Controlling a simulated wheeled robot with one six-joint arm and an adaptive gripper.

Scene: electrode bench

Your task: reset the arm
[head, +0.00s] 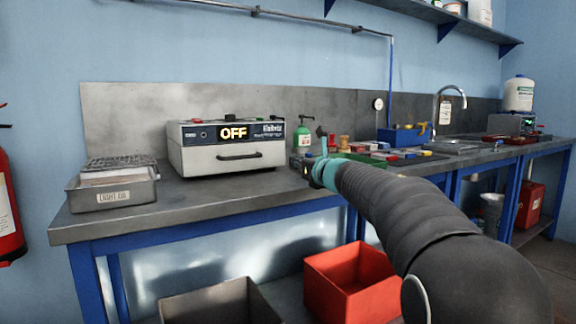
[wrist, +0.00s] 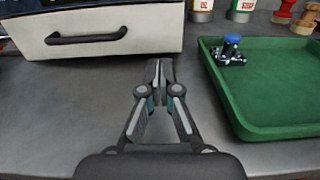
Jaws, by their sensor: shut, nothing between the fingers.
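My arm reaches in from the lower right of the head view, and its end is over the bench (head: 215,197). In the wrist view my gripper (wrist: 158,68) is shut and empty, with its fingertips together above the bare grey bench top. It is in front of the white electrode oven (wrist: 100,28) and left of a green tray (wrist: 270,95). In the head view the oven (head: 228,146) has a closed drawer with a dark handle, and its display reads OFF.
A blue-topped metal clamp (wrist: 231,50) lies in the green tray. A metal box (head: 112,190) labelled LIGHT CO. stands at the bench's left end. A red bin (head: 350,285) and a grey bin (head: 220,304) are below. Bench between metal box and oven front is clear.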

